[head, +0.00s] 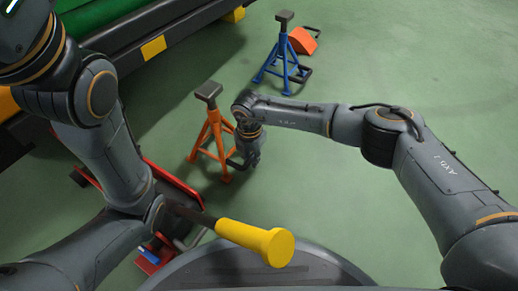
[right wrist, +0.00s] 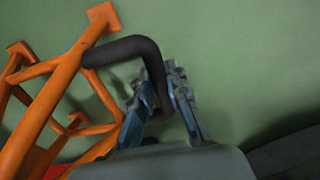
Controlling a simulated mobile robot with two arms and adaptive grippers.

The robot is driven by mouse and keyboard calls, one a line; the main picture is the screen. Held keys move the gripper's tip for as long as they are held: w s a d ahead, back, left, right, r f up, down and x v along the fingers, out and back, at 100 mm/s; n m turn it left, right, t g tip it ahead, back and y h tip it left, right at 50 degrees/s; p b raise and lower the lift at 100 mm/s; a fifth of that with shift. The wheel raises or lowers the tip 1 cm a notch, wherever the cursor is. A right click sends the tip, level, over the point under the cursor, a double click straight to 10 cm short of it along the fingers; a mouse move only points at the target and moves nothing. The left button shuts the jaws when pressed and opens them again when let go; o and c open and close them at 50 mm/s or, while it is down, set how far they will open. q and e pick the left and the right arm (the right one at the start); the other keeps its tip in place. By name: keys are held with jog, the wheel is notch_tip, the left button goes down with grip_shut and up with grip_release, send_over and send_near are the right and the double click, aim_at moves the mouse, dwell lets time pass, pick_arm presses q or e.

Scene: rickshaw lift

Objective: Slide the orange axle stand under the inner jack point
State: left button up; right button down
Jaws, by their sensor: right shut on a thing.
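The orange axle stand (head: 211,133) stands upright on the floor, beside the vehicle's dark side rail (head: 125,68) and apart from it. My right gripper (head: 243,161) is low at the stand's right side. In the right wrist view, that gripper (right wrist: 160,100) is shut on the stand's bent black handle (right wrist: 125,48), with the stand's orange legs (right wrist: 52,105) to the left. Two yellow blocks (head: 153,47) (head: 234,14) show on the rail; I cannot tell which marks the inner jack point. My left gripper (head: 155,215) is by a dark bar with a yellow end (head: 250,240); its fingers are unclear.
A red jack (head: 178,190) lies low beside the rail, partly hidden by my left arm. A blue axle stand (head: 284,55) and an orange wedge (head: 303,40) stand farther back. The green floor right of the blue stand is clear.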

jog(key=shift+w+a+r, duration=0.1)
jog(key=shift+w+a, duration=0.6)
jog(key=shift+a, duration=0.35)
jog(key=shift+w+a+r, duration=0.1)
jog(key=shift+w+a, duration=0.6)
jog(key=shift+a, duration=0.35)
jog(key=c, duration=1.2)
grip_release()
jog(key=shift+o, duration=0.2)
jog(key=shift+f, duration=0.1)
jog(key=shift+d, duration=0.1)
notch_tip(320, 180, up, 8)
jog(key=p, duration=0.8)
jog(key=shift+r, duration=0.2)
jog(key=shift+s, duration=0.1)
